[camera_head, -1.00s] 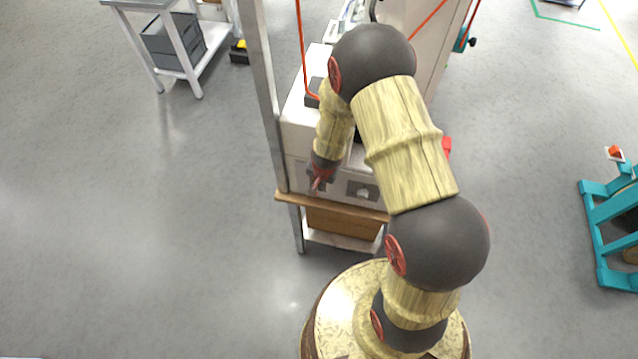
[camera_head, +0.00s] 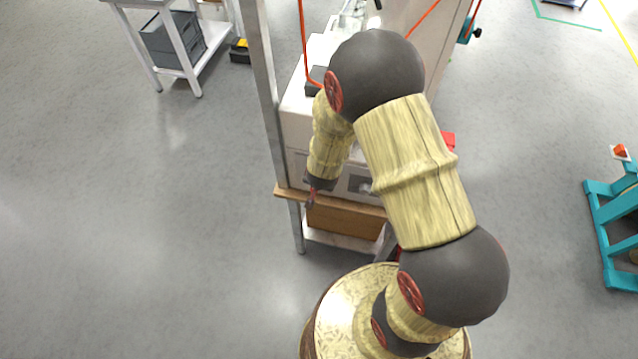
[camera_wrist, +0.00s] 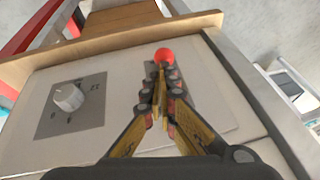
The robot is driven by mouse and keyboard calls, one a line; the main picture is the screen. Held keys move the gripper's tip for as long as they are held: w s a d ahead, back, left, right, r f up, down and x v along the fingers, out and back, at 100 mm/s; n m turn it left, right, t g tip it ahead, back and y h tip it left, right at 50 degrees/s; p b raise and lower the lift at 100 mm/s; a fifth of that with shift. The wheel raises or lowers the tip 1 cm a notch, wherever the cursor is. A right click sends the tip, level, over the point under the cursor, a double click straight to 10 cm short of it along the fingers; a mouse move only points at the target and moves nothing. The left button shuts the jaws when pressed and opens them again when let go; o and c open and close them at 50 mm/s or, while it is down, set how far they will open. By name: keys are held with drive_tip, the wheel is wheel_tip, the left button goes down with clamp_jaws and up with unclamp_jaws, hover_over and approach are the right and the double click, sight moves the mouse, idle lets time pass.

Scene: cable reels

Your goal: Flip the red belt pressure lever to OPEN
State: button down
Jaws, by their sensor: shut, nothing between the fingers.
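The red ball knob of the pressure lever (camera_wrist: 164,54) shows in the wrist view, right at the tips of my gripper (camera_wrist: 162,70). My gripper is shut with nothing between its fingers. The fingers cover the rest of the lever, and I cannot tell whether they touch the knob. No OPEN marking is readable. In the head view my gripper (camera_head: 311,198) hangs at the front edge of the machine, near its left post; the red knob cannot be made out there.
A white dial (camera_wrist: 68,97) on a grey plate sits left of my fingers in the wrist view. A wooden ledge (camera_head: 290,192) runs along the machine's front. A metal post (camera_head: 268,100) stands on its left. Open floor (camera_head: 150,250) lies to the left.

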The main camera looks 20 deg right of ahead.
drive_tip(key=shift+s+a+f+t+h+b, duration=0.2)
drive_tip(key=shift+s+f+t+b, duration=0.1)
drive_tip(key=shift+f+b, duration=0.3)
drive_tip(key=shift+s+a+f+t+h+b, duration=0.2)
drive_tip(key=shift+f+t+b, duration=0.15)
drive_tip(key=shift+b, duration=0.3)
drive_tip(key=shift+w+d, duration=0.1)
drive_tip(key=shift+w+d+r, duration=0.25)
drive_tip(key=shift+w+d, duration=0.05)
drive_tip(key=shift+w, duration=0.1)
